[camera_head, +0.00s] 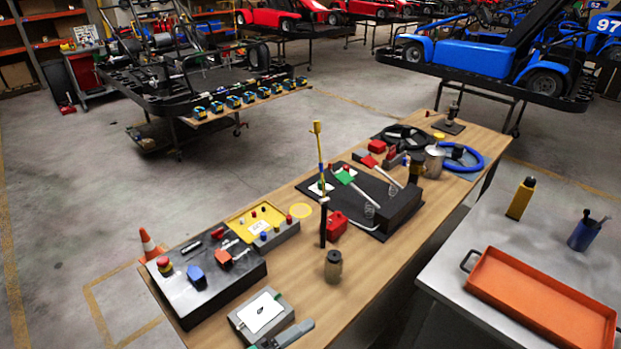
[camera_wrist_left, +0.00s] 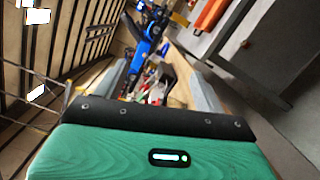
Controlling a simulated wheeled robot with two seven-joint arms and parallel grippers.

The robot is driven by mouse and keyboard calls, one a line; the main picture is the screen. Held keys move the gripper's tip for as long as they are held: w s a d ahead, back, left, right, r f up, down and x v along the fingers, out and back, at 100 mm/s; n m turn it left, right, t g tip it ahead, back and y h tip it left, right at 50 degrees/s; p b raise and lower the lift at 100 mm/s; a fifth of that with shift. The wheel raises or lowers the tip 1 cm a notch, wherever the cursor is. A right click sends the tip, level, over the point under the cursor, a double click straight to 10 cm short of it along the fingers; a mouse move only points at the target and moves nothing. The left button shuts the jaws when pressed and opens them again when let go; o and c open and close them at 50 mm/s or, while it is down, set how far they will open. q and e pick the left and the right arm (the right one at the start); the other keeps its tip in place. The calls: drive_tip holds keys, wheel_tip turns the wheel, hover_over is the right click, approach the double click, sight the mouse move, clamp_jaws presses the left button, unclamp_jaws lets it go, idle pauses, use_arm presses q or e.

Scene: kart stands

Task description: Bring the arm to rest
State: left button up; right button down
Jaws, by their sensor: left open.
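My left gripper (camera_wrist_left: 157,88) shows in the left wrist view, with its green wrist body across the bottom. Its two grey fingers stand apart with clear space between them, so it is open. Nothing is held between the fingers. Cluttered items lie beyond the fingertips, small and tilted in this view.
A wooden bench (camera_head: 379,266) carries a black pedal unit (camera_head: 402,208), a grey control box (camera_head: 212,281), a yellow tray (camera_head: 240,220) and steering wheels. A metal table (camera_head: 446,280) at right holds an orange tray (camera_head: 540,308). An orange cone (camera_head: 148,243) stands left. Open floor lies left.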

use_arm(q)
drive_tip(key=s+a+f+m+g+y, duration=0.2)
drive_tip(key=s+a+f+m+y, duration=0.25)
drive_tip(key=a, duration=0.25)
drive_tip(key=s+a+f+m+g+y, duration=0.3)
drive_tip(key=a+m+y, duration=0.15)
drive_tip(key=a, duration=0.25)
drive_tip(key=s+a+f+m+g+y, duration=0.2)
drive_tip(key=s+a+f+m+y, duration=0.25)
drive_tip(key=a, duration=0.35)
wheel_tip(320, 180, down, 35)
drive_tip(key=g+y+b, duration=0.1)
drive_tip(key=b, duration=0.4)
drive_tip(key=s+a+f+b, duration=0.1)
drive_tip(key=s+f+b, duration=0.1)
drive_tip(key=s+f, duration=0.7)
drive_tip(key=s+a+f+g+b, duration=0.1)
drive_tip(key=s+a+f+b, duration=0.1)
drive_tip(key=s+f, duration=0.8)
wheel_tip(320, 180, down, 6)
drive_tip(key=shift+s+a+f+g+b, duration=0.15)
drive_tip(key=shift+s+f+g+b, duration=0.15)
drive_tip(key=shift+b, duration=0.25)
use_arm(e)
wheel_tip(320, 180, down, 10)
drive_tip(key=shift+w+a, duration=0.1)
